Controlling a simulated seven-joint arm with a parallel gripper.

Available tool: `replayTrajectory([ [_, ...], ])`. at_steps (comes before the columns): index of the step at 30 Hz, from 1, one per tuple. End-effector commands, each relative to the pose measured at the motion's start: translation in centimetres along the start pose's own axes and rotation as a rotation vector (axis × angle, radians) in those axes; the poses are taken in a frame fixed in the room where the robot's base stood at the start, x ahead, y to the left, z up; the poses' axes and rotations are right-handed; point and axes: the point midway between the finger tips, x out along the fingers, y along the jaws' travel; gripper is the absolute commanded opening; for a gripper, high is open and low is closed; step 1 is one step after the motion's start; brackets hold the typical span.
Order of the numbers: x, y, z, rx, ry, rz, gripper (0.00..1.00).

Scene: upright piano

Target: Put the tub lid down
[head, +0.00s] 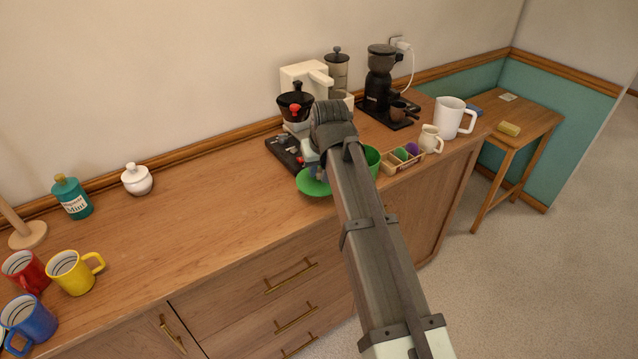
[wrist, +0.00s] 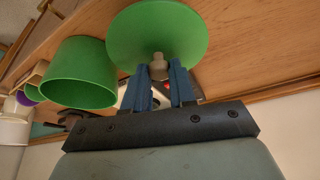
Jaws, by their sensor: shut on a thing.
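The tub lid (head: 311,184) is a flat green disc, seen at the end of my arm near the front edge of the wooden cabinet top. In the wrist view the lid (wrist: 158,36) has a pale knob. My gripper (wrist: 160,75) is shut on this knob, with blue fingers on either side. A green tub (wrist: 78,72) stands beside the lid, open at the top; in the head view the tub (head: 372,160) is partly hidden behind my arm. The lid is apart from the tub's mouth. I cannot tell whether the lid touches the cabinet top.
Behind my gripper stand a white coffee machine (head: 303,80) and a black grinder (head: 381,75). Right of the tub are a sectioned wooden box (head: 402,163), a cream jug (head: 430,139) and a white pitcher (head: 452,117). The cabinet top (head: 205,195) is clear left of the lid.

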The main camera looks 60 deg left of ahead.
Motion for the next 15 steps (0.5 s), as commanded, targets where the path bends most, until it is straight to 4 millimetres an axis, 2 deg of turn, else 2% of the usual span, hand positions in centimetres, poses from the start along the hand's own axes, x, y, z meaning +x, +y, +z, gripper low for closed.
replayTrajectory([
  [15, 4.5, 0.0, 1.9, 0.0, -0.001, 0.0, 0.0],
])
